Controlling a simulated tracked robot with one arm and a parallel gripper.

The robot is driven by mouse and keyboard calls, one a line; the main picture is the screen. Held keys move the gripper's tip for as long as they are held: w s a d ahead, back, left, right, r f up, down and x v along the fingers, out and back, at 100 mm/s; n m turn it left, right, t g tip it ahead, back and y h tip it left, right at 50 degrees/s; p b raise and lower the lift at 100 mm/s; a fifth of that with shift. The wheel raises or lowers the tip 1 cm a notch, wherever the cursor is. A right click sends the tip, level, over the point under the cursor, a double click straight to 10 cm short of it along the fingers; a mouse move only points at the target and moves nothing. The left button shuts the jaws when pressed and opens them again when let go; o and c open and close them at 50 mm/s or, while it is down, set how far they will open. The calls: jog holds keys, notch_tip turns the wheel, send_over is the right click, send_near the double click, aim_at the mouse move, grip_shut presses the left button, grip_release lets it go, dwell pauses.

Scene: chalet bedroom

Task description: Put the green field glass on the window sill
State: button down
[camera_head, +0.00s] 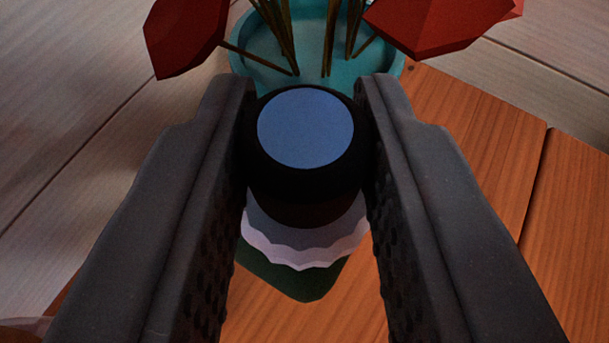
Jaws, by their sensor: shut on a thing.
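My gripper (305,90) points away from me, with its two dark fingers on either side of a round black thing with a flat blue disc like a lens on top (306,128). The fingers are shut on this thing, which looks like the field glass seen end-on. Its lower body is mostly hidden under the black rim. Below it shows a pale band with a scalloped edge (305,247) and a dark green patch (295,277). I cannot tell whether these belong to the held thing or lie under it. I cannot tell which surface is the window sill.
A turquoise round pot or dish (305,45) with brown stems and red petals (435,35) stands just beyond the fingertips. Orange-brown wooden boards (470,150) lie below and to the right. Paler grey planks (80,130) are at the left and upper right.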

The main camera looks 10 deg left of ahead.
jog(key=c, duration=1.2)
grip_release()
jog(key=shift+p+v, duration=1.6)
jog(key=shift+v, duration=4.4)
